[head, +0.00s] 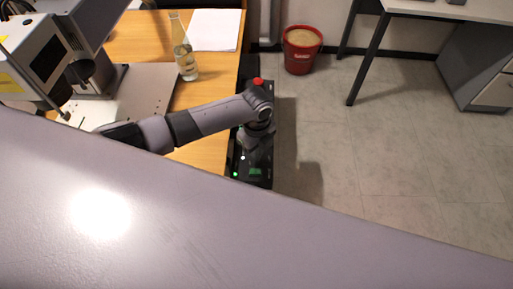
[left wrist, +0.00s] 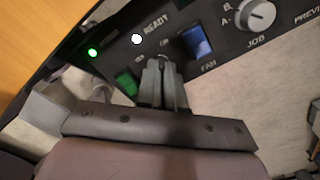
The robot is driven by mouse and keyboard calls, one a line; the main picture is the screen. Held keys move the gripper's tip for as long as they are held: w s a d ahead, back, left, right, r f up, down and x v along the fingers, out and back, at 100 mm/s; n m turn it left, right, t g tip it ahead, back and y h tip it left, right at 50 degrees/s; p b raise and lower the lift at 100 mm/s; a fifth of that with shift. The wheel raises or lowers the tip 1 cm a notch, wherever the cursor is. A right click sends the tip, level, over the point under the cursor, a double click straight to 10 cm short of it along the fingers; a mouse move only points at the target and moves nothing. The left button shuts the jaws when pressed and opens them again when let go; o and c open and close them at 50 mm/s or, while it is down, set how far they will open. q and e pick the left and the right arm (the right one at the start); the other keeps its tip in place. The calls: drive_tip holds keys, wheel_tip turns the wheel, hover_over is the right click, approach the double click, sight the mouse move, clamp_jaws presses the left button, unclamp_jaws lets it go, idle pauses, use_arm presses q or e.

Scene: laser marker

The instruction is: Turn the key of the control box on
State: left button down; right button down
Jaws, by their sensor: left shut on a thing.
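The black control box (head: 264,102) stands at the right edge of the wooden table, with a red button on its far end. In the left wrist view its panel (left wrist: 225,40) shows a lit white READY light, a lit green light, a green switch (left wrist: 127,84) and a blue FAN switch (left wrist: 197,43). My left gripper (head: 254,152) is at the panel. In the left wrist view its fingers (left wrist: 164,66) are shut between the green and blue switches, on the key. The fingers hide the key, so I cannot tell its angle. My right gripper is not in view.
A JOB knob (left wrist: 255,15) sits to the right of the FAN switch. A laser machine (head: 45,60), a glass flask (head: 185,62) and white paper (head: 214,29) are on the table. A red bucket (head: 301,55) stands on the floor. A large grey surface hides the lower head view.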

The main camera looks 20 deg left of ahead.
use_arm(q)
drive_tip(key=shift+d, duration=0.1)
idle(0.4)
drive_tip(key=c, duration=1.3)
unclamp_jaws()
drive_tip(key=shift+o, duration=0.2)
drive_tip(key=shift+r, duration=0.1)
drive_tip(key=shift+r+p, duration=0.35)
drive_tip(key=shift+r, duration=3.2)
